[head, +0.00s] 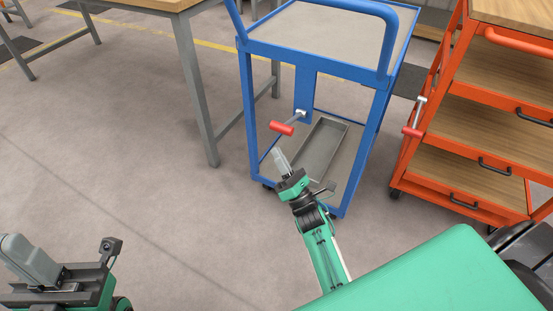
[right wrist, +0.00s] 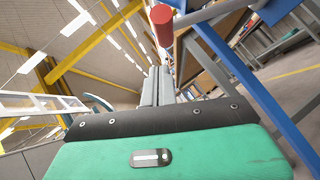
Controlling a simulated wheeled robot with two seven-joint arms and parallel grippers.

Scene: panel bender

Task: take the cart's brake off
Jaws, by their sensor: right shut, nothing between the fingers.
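The blue cart (head: 315,67) stands in the middle of the head view. A lever with a red grip (head: 282,128) on a metal rod sticks out from its near side, below the top shelf. My right gripper (head: 277,156) is shut and empty, just below the red grip in the picture and apart from it. In the right wrist view the shut fingers (right wrist: 159,86) point up toward the red grip (right wrist: 162,25), which shows beyond their tips. My left gripper (head: 30,260) is at the lower left, far from the cart; whether its fingers are open is unclear.
An orange cart (head: 470,192) with wooden shelves and its own red-gripped lever (head: 413,132) stands to the right. A workbench with grey legs (head: 197,90) stands left of the blue cart. A grey tray (head: 322,147) lies on the cart's lower shelf. The floor at left is clear.

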